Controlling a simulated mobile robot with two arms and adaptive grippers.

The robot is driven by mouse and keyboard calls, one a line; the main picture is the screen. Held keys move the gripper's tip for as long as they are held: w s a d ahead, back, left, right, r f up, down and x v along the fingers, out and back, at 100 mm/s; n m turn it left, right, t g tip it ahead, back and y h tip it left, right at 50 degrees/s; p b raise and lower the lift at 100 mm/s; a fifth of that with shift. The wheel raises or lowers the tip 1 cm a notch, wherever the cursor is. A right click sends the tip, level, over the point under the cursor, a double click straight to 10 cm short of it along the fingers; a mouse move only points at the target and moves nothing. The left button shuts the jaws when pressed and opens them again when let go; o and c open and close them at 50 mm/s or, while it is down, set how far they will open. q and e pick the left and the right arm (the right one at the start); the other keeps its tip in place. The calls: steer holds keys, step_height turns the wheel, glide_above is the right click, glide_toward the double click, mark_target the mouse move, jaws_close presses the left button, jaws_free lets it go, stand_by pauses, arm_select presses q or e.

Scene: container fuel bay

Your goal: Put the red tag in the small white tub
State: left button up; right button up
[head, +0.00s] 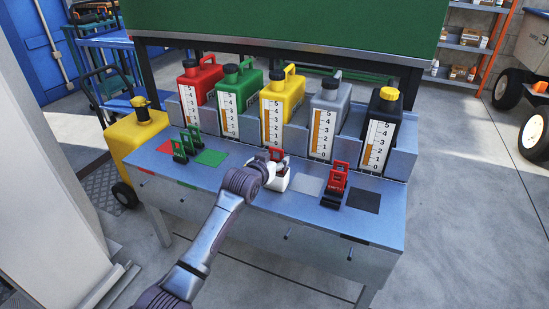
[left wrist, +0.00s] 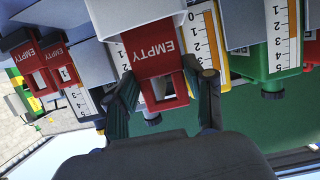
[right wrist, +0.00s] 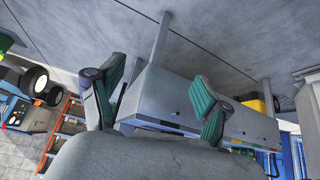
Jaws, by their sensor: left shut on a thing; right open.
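The red tag (head: 276,154) is held upright at the small white tub (head: 279,181) on the blue-grey bench. My left gripper (head: 266,164) is shut on it. In the left wrist view the tag (left wrist: 153,52) reads "EMPTY" and sits between both fingers (left wrist: 168,84). One end of it is hidden by the tub's wall (left wrist: 135,12); I cannot tell how deep it reaches inside. My right gripper (right wrist: 157,88) is open and empty in the right wrist view, away from the tub, and is out of the head view.
Red, green, yellow, grey and black fuel cans (head: 275,113) stand along the bench's back. Green tags (head: 185,146) stand at left. Other red tags (head: 336,180) stand in a black holder at right. A grey mat (head: 308,185) and a black mat (head: 363,200) are bare.

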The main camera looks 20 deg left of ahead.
arm_select(q)
steer(key=shift+f+b, duration=0.3)
steer(key=shift+f, duration=0.65)
arm_select(e)
steer(key=shift+w+a+r+t, duration=0.25)
steer(key=shift+w+r+t, duration=0.15)
steer(key=shift+w, duration=0.3)
steer(key=shift+w+a+r+t, duration=0.3)
steer(key=shift+w+t, duration=0.1)
steer(key=shift+w, duration=0.3)
arm_select(q)
steer(key=o, duration=1)
steer(key=v, duration=1.2)
